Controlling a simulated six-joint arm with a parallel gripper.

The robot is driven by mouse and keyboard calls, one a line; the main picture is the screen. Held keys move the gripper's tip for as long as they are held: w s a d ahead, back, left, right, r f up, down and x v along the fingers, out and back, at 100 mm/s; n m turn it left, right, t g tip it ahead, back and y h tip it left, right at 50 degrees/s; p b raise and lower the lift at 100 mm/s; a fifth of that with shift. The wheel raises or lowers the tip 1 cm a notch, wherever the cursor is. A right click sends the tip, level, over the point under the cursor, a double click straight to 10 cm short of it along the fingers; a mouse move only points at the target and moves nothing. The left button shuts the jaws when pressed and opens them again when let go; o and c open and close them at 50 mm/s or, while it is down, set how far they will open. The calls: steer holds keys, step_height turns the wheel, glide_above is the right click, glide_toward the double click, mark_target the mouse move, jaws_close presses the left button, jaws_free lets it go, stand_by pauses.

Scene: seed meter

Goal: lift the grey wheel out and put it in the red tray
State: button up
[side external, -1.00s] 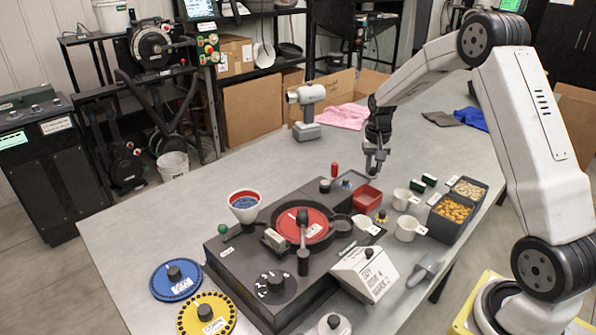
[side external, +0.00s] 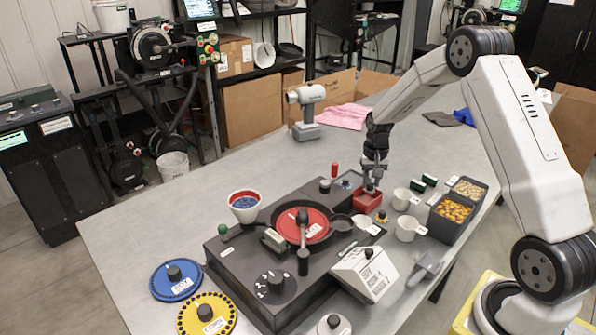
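The red tray (side external: 361,205) is a small open box at the far right end of the dark seed meter (side external: 235,262). My gripper (side external: 370,187) points down at the tray, its fingertips at or just inside the opening. The fingers are too small to tell whether they are open or shut, or whether they hold anything. A red wheel (side external: 290,224) sits in the round housing of the meter, partly behind a dark upright arm with a knob. A pale grey disc with a black knob (side external: 334,321) lies at the front edge of the view; I cannot tell whether it is the grey wheel.
Blue (side external: 176,279) and yellow (side external: 207,314) wheels lie left of the meter. A white-and-red funnel cup (side external: 244,204) and a white labelled box (side external: 364,273) stand on or against it. White cups (side external: 407,228) and seed bins (side external: 451,213) stand right of the tray.

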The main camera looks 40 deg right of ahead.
mark_target(371, 184)
steer(key=o, duration=0.3)
steer(key=shift+o, duration=0.2)
steer(key=shift+r, duration=0.15)
steer(key=shift+r, duration=3.75)
steer(key=shift+f, duration=3.75)
